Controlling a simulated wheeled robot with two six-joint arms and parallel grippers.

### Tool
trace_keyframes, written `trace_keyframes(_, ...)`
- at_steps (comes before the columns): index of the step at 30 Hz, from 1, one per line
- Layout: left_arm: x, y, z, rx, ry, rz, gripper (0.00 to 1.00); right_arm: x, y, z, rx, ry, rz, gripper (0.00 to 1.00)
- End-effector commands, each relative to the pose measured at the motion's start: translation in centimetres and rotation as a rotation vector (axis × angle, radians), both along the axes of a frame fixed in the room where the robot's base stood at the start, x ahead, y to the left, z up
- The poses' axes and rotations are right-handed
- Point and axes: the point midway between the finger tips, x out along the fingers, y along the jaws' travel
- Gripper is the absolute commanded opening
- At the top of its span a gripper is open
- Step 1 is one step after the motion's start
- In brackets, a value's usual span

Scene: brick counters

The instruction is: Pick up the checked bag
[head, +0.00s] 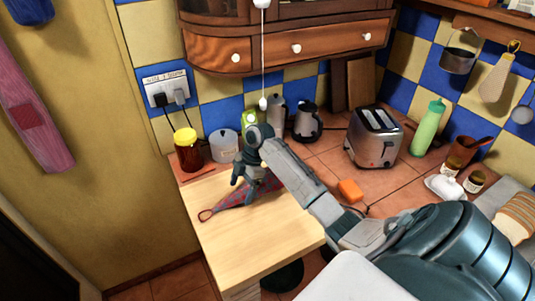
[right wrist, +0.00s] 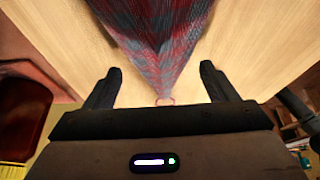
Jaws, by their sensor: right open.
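The checked bag (head: 231,199) is red and blue and lies on the pale wooden worktop (head: 265,228). Its narrow end, with a reddish loop, points toward the worktop's left edge in the head view. My right gripper (head: 240,178) is over the bag and hides part of it. In the right wrist view, the gripper (right wrist: 160,70) is open, with the bag's tapering part (right wrist: 158,40) showing between its fingers. I cannot tell whether the fingers touch it. My left gripper is not in view.
A red-brown jar (head: 188,152) and a white canister (head: 223,147) stand behind the bag. A kettle (head: 307,123), a toaster (head: 375,138) and an orange block (head: 350,190) are on the tiles to the right. The worktop's front part is clear.

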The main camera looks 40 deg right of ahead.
Motion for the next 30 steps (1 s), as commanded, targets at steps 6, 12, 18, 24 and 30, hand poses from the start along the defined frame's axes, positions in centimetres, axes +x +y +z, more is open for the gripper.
trace_keyframes(6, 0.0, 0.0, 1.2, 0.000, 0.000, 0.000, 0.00, 0.1, 0.9, -2.1, -0.001, 0.001, 0.000, 0.79)
trace_keyframes(12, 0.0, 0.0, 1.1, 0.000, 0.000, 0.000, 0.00, 0.1, 0.9, -2.3, -0.002, -0.001, 0.000, 0.79)
trace_keyframes(18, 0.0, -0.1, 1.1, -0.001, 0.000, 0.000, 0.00, 0.1, 0.9, -2.3, -0.002, -0.001, 0.000, 0.47)
trace_keyframes(24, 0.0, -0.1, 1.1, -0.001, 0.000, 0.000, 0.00, 0.1, 0.9, -2.2, -0.002, -0.001, 0.001, 0.32)
trace_keyframes(30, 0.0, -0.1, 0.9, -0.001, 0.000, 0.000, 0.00, 0.2, 0.9, -2.1, -0.002, -0.002, 0.000, 0.32)
